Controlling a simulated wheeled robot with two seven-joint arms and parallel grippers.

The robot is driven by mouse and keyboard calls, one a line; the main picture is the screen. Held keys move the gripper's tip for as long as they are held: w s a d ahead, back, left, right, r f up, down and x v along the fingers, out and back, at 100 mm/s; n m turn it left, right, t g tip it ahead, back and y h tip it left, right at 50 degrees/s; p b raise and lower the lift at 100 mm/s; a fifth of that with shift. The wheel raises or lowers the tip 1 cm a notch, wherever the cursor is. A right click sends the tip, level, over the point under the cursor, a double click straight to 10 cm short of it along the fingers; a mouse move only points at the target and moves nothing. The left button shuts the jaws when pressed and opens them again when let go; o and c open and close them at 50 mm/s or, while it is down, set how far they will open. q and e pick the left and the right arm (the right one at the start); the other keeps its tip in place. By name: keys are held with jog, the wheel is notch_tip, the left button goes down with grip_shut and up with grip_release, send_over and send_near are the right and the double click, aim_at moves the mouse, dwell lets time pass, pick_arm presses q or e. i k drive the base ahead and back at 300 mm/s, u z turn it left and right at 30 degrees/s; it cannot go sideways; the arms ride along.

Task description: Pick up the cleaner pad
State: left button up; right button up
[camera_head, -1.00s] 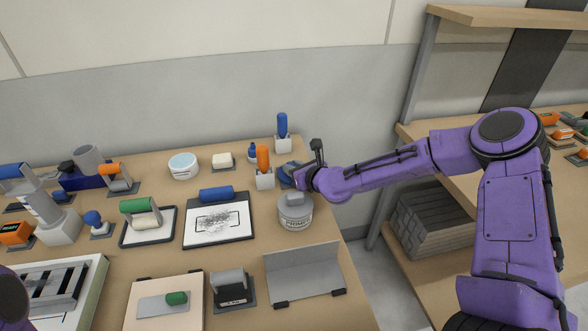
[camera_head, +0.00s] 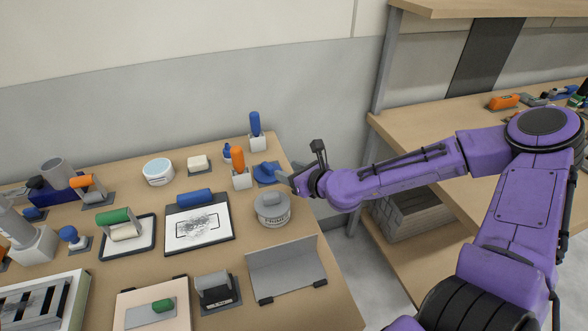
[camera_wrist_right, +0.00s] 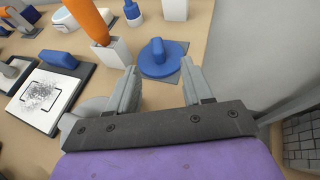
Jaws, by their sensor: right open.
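I take the blue round pad with an upright blue grip (camera_head: 265,174) to be the cleaner pad. It lies on a grey square plate near the table's right edge, and it also shows in the right wrist view (camera_wrist_right: 158,60). My right gripper (camera_head: 284,178) is just right of the pad in the head view, its fingers pointing at it. In the wrist view the fingers (camera_wrist_right: 159,68) are open and empty, with the pad ahead between their tips. I cannot tell whether they touch it. My left gripper is out of view.
A grey round tub (camera_head: 272,211) stands close in front of the pad. An orange-handled tool in a white block (camera_head: 241,181) stands left of it, and a blue-handled one (camera_head: 257,143) behind. A grey angled plate (camera_head: 287,270) lies nearer. A shelf unit (camera_head: 400,125) stands right, across a gap.

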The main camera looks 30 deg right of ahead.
aim_at(200, 163)
jog(key=k, duration=1)
